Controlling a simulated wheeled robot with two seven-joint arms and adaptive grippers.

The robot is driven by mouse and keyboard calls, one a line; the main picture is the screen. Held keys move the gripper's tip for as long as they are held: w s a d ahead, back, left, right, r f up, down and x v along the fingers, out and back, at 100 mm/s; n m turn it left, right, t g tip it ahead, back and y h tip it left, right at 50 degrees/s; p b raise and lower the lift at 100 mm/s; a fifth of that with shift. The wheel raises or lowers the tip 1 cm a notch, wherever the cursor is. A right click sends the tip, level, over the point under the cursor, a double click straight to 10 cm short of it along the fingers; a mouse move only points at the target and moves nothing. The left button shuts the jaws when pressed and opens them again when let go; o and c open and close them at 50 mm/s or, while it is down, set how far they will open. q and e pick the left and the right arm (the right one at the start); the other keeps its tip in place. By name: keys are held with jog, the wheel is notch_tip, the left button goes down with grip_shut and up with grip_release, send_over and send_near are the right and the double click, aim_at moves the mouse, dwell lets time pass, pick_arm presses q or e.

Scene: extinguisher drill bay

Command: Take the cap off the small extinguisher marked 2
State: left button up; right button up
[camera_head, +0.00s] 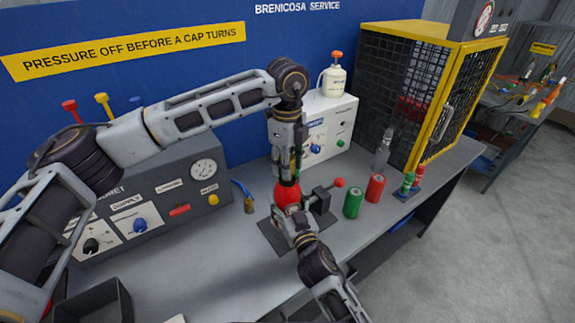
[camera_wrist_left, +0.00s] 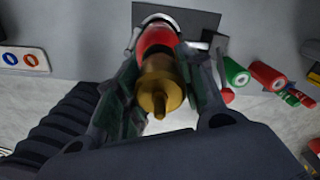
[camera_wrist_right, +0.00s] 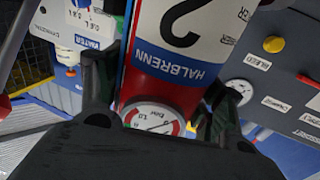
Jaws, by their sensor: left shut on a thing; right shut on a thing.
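The small red extinguisher (camera_head: 287,194) stands upright over the dark plate of a bench clamp (camera_head: 320,199). The right wrist view shows its white label with a 2 (camera_wrist_right: 228,22) and its round gauge (camera_wrist_right: 153,118); I cannot read the gauge surely. My left gripper (camera_head: 287,178) reaches down from above. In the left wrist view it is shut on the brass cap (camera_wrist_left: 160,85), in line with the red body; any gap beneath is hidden. My right gripper (camera_head: 291,217) is shut on the extinguisher's body from the front.
A green can (camera_head: 353,203) and a red can (camera_head: 375,188) stand right of the clamp. A grey gauge panel (camera_head: 150,205) is on the left, a yellow-framed cage (camera_head: 460,95) at the right. A white bottle (camera_head: 333,80) stands on the box behind.

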pick_arm(q)
jog(key=shift+r, duration=0.3)
jog(key=shift+r, duration=1.9)
pick_arm(e)
jog(key=o, duration=2.1)
jog(key=shift+c, duration=0.2)
jog(key=shift+s, duration=0.1)
jog(key=v, duration=1.2)
